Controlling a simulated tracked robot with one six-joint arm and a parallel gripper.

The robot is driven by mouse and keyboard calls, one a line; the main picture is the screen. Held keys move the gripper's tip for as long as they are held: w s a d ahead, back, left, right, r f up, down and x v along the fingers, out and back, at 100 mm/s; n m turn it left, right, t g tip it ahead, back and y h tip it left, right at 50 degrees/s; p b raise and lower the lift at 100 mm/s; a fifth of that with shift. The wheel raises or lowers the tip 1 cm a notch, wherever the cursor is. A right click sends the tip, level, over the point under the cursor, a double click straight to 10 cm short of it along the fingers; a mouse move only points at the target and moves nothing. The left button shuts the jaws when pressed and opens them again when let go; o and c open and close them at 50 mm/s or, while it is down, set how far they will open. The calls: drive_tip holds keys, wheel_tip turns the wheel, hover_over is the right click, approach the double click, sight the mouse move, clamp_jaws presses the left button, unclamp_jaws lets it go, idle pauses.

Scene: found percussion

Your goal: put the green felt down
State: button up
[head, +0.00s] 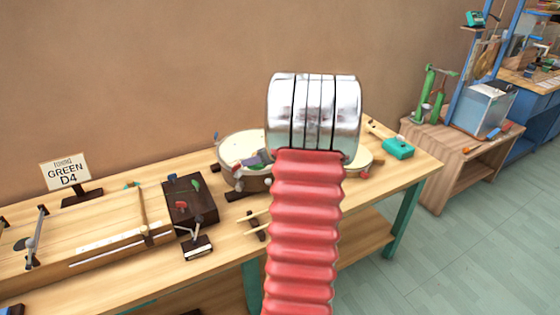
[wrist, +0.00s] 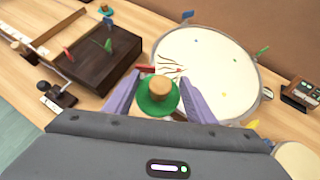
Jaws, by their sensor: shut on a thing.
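The green felt (wrist: 148,104) is a round green disc with a tan knob (wrist: 160,86) on top. It sits between the two purple fingers of my gripper (wrist: 159,92), which is shut on it. In the wrist view it appears in front of the near-left rim of a large pale drum (wrist: 215,68). I cannot tell whether it touches anything below. In the head view my arm hides the felt and most of the gripper. A sign (head: 64,172) at the left of the bench reads "GREEN D4".
A dark wooden box (head: 188,205) with small coloured pieces on it stands left of the drum. A long stringed wooden instrument (head: 100,238) lies further left. A teal object (head: 397,148) lies at the bench's right end. Some bare bench top (head: 385,178) shows at the right.

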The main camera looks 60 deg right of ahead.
drive_tip(key=w+a+r, duration=0.2)
drive_tip(key=w+a, duration=0.5)
drive_tip(key=a, duration=0.3)
drive_tip(key=w+a+r, duration=0.2)
drive_tip(key=w+a, duration=0.5)
drive_tip(key=a, duration=0.3)
drive_tip(key=w+a+n+y, duration=0.1)
drive_tip(key=a, duration=2.3)
drive_tip(key=shift+w+r, duration=0.2)
drive_tip(key=shift+r, duration=0.2)
